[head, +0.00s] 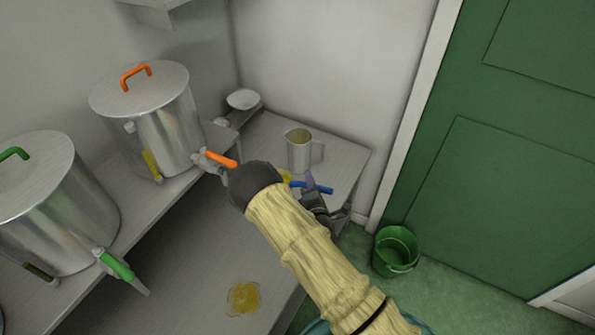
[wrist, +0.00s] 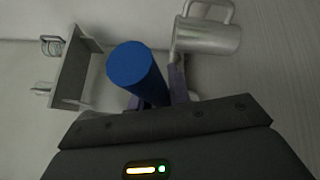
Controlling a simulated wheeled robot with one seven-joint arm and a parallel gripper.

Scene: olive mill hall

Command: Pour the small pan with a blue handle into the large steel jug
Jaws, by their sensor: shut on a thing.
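The large steel jug (head: 299,152) stands upright on the bench near the corner, its handle to the right. It also shows in the wrist view (wrist: 207,39), at the upper right. The small pan shows mainly by its blue handle (head: 318,188), beside my arm and in front of the jug. In the wrist view the blue handle (wrist: 137,68) is seen nearly end-on. The pan's bowl is mostly hidden by my arm and the handle; a bit of yellow shows beside it. My gripper (head: 310,181), with purple finger pads, is shut on the blue handle.
Two lidded steel vats, orange-handled (head: 165,125) and green-handled (head: 55,210), stand on a ledge at left with taps. A white bowl (head: 243,99) sits in the corner. A yellow puddle (head: 243,297) lies on the lower surface. A green bucket (head: 396,251) stands on the floor.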

